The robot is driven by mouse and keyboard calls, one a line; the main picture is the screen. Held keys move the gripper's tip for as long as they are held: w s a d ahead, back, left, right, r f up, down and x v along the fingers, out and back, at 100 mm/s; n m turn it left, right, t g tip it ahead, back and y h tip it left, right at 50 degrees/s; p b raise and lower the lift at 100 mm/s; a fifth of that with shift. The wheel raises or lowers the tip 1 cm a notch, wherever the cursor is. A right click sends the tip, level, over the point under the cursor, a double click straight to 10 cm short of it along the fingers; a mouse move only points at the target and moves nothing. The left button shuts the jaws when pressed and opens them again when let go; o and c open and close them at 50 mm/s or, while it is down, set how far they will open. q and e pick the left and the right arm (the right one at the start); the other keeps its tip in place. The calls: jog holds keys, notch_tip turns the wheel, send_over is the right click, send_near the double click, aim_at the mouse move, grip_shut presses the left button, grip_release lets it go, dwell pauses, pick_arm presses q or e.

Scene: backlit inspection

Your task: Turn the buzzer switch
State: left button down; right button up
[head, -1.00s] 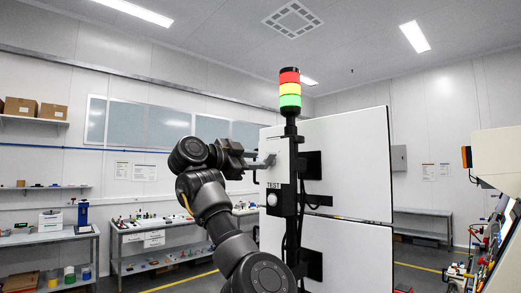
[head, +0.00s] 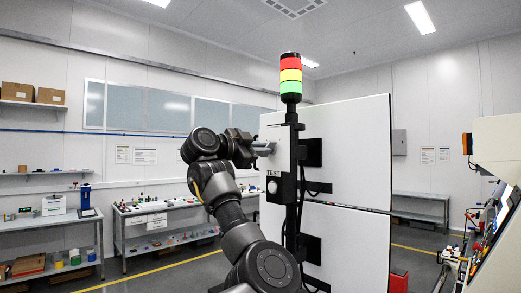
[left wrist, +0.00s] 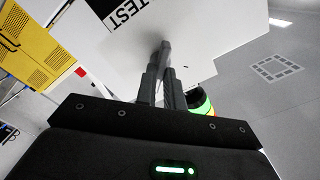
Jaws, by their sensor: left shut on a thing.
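My left gripper (head: 269,149) reaches in from the left to the edge of a white panel (head: 347,152), just above a TEST label (head: 273,171) and a round white button (head: 272,187). In the left wrist view its fingers (left wrist: 163,76) are close together on a slim dark grey piece, the buzzer switch (left wrist: 164,50), which stands out from the white face. The word TEST (left wrist: 126,12) shows beside it there. My right gripper is in neither view.
A dark post with a red, yellow and green signal tower (head: 291,75) stands right beside the gripper. Benches with small parts (head: 160,212) line the left and back. A slanted machine console (head: 490,225) stands at the right. The floor between is open.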

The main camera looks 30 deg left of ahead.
pick_arm(q)
jog(key=shift+a+n+b, duration=0.2)
jog(key=shift+n+b, duration=5.85)
jog(key=shift+n, duration=2.85)
jog(key=shift+r, duration=0.1)
jog(key=c, duration=1.5)
grip_release()
